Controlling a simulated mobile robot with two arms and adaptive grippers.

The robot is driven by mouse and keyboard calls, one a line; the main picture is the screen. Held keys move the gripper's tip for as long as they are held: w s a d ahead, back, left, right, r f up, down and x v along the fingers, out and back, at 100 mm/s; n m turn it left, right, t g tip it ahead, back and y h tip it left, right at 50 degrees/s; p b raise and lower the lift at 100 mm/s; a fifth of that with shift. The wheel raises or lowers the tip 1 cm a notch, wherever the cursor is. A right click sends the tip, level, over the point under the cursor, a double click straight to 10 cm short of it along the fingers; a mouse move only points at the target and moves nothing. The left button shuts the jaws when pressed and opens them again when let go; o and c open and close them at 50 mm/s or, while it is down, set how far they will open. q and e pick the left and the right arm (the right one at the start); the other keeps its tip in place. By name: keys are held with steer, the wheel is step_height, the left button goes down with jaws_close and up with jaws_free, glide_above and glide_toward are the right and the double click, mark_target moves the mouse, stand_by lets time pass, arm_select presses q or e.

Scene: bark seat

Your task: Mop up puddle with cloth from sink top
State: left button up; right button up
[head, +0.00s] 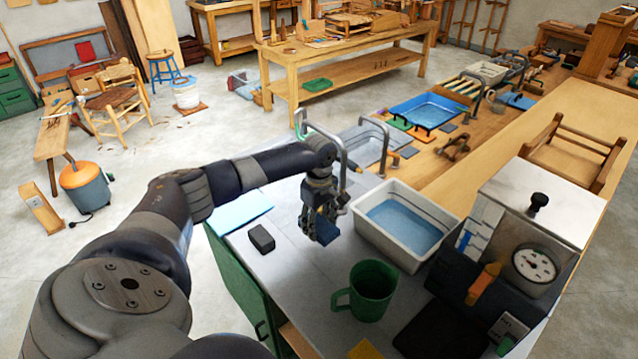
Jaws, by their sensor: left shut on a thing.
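My left gripper (316,232) reaches in from the left over the grey sink top (290,275). It points down and is shut on a small dark blue thing (327,229), which may be the folded cloth; the fingers hide part of it. I cannot tell whether it touches the top. A flat light blue sheet (240,212) lies at the top's left edge; I cannot tell what it is. I cannot make out a puddle for sure. My right gripper is not in view.
A white basin with blue inside (407,225) stands right of the gripper. A metal box with a dial (530,230) is at right. Curved taps (340,150) rise behind the gripper.

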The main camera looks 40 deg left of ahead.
arm_select(q)
step_height(320, 180, up, 3)
steer(key=shift+f+p, duration=0.1)
steer(key=shift+p, duration=1.15)
steer(key=shift+r, duration=1.3)
